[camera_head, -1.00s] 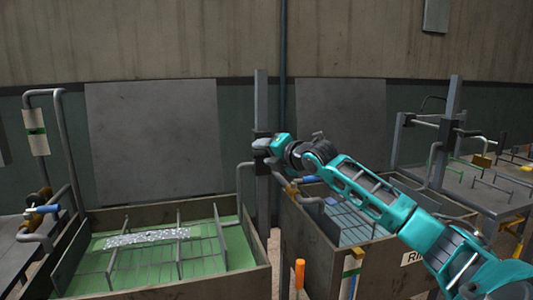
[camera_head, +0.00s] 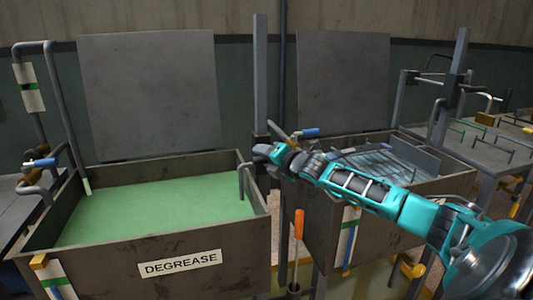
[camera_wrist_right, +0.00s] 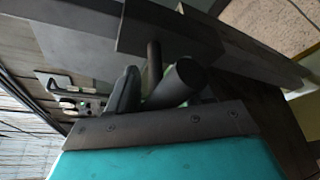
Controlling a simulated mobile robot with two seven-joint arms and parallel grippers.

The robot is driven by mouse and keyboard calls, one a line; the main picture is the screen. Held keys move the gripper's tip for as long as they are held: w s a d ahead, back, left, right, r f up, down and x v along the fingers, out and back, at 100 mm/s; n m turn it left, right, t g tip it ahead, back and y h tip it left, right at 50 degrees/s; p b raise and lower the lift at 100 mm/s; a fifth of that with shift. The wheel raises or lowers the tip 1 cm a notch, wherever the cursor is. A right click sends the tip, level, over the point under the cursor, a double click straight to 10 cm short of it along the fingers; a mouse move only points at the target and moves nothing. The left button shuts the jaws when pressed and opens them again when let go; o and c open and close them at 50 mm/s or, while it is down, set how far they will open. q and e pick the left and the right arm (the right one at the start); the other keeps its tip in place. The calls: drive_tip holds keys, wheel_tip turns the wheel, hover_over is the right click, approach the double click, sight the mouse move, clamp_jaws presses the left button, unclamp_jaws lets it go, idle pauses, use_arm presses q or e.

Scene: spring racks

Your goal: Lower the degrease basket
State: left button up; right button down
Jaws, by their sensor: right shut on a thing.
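The degrease tank (camera_head: 100,262), labelled DEGREASE (camera_head: 180,263), stands at the left, filled with opaque green liquid (camera_head: 150,208). The degrease basket does not show; the liquid surface is unbroken. A grey upright post (camera_head: 260,75) rises behind the tank's right side. My right gripper (camera_head: 264,151) is at this post, low down near the tank's rim height. It is shut on a dark handle, seen in the right wrist view as a rod (camera_wrist_right: 154,65) joined to a dark block (camera_wrist_right: 170,35). My left gripper is not in view.
A second tank (camera_head: 320,225) with bluish liquid stands to the right, under my right arm. Pipes with a blue-handled valve (camera_head: 40,163) stand at the left. An orange-handled tool (camera_head: 298,225) stands between the tanks. A rack table (camera_head: 495,150) is at far right.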

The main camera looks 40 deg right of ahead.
drive_tip(key=shift+s+f, duration=0.1)
drive_tip(key=shift+f, duration=0.45)
drive_tip(key=c, duration=0.6)
unclamp_jaws()
drive_tip(key=shift+o, duration=0.2)
drive_tip(key=shift+a+r, duration=0.1)
drive_tip(key=shift+r, duration=0.1)
drive_tip(key=p+v, duration=0.2)
drive_tip(key=v, duration=1)
drive_tip(key=shift+s, duration=0.4)
drive_tip(key=shift+r, duration=0.1)
